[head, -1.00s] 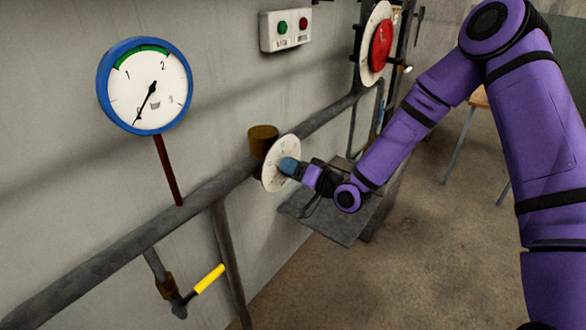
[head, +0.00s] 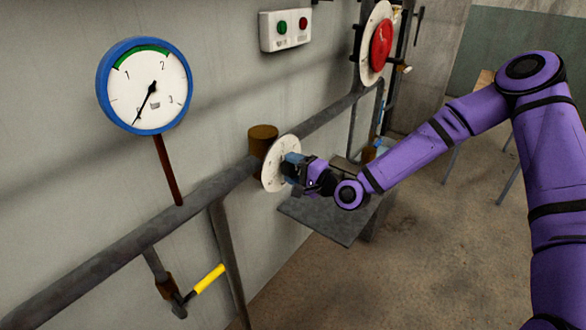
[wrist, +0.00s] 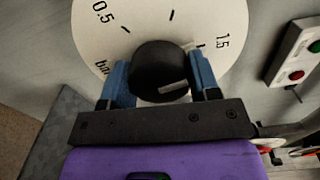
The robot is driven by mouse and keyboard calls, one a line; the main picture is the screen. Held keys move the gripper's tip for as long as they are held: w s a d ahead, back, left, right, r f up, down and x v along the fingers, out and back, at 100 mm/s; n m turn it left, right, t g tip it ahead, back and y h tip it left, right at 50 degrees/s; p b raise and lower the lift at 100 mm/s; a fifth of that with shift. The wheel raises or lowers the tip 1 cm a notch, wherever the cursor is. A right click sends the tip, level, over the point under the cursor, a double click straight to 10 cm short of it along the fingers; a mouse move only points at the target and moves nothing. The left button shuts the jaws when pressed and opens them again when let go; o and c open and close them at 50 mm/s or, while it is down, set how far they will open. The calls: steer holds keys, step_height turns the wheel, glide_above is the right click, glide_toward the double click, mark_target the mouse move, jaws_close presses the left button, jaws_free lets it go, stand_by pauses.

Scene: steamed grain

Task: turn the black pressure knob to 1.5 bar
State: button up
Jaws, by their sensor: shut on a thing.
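The black knob (wrist: 158,68) sits at the centre of a white round dial (wrist: 100,40) marked 0.5, 1.5 and bar in the wrist view. My gripper (wrist: 160,75) is shut on the knob, one blue finger on each side. A pale bar on the knob's face lies toward its lower right, below the 1.5 label; the right finger hides part of the scale there. In the head view the dial (head: 271,172) is on the wall pipe, with my gripper (head: 292,167) at its front. The blue-rimmed gauge (head: 145,87) has its needle pointing to lower left.
A yellow-handled valve (head: 209,279) hangs below the pipe (head: 110,245). A grey shelf (head: 325,220) is below my gripper. A button box (head: 285,30) and a red round handle (head: 381,44) are on the wall above. The floor to the right is open.

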steer(key=shift+m, duration=1)
steer(key=o, duration=0.9)
steer(key=v, duration=1)
steer(key=shift+s+d, duration=0.25)
steer(key=shift+d, duration=0.1)
